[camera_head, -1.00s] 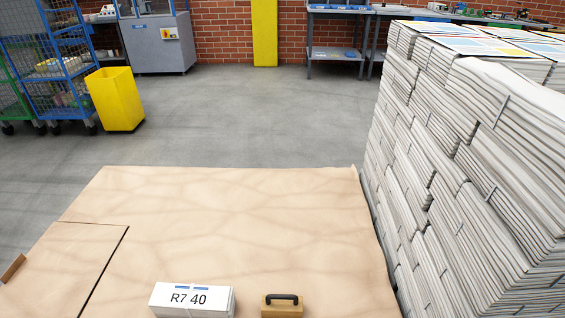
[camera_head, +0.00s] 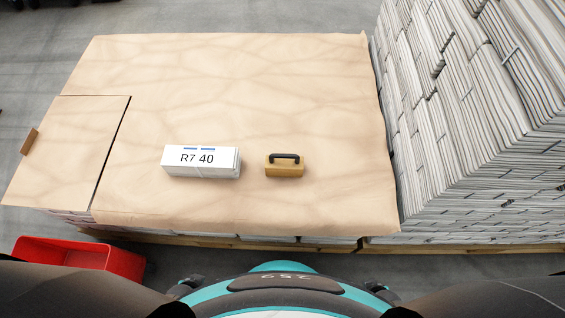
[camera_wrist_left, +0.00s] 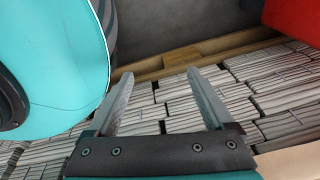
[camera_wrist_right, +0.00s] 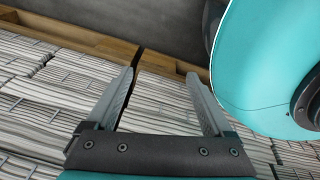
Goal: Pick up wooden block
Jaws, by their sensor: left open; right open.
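The wooden block (camera_head: 285,171) is a small tan block with a black handle on top. In the head view it lies on the brown paper sheet (camera_head: 240,80) covering the stack, right of a white bundle. It is not in either wrist view. My left gripper (camera_wrist_left: 160,75) is open and empty, pointing at the stacked newspapers' side in the left wrist view. My right gripper (camera_wrist_right: 160,74) is also open and empty, facing newspapers and a wooden pallet edge. Both are away from the block.
The white bundle (camera_head: 201,161) marked R7 40 lies left of the block. A tall newspaper stack (camera_head: 470,110) rises at the right. A red bin (camera_head: 80,257) stands at the lower left. A small brown piece (camera_head: 29,141) lies at the far left. The sheet behind the block is clear.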

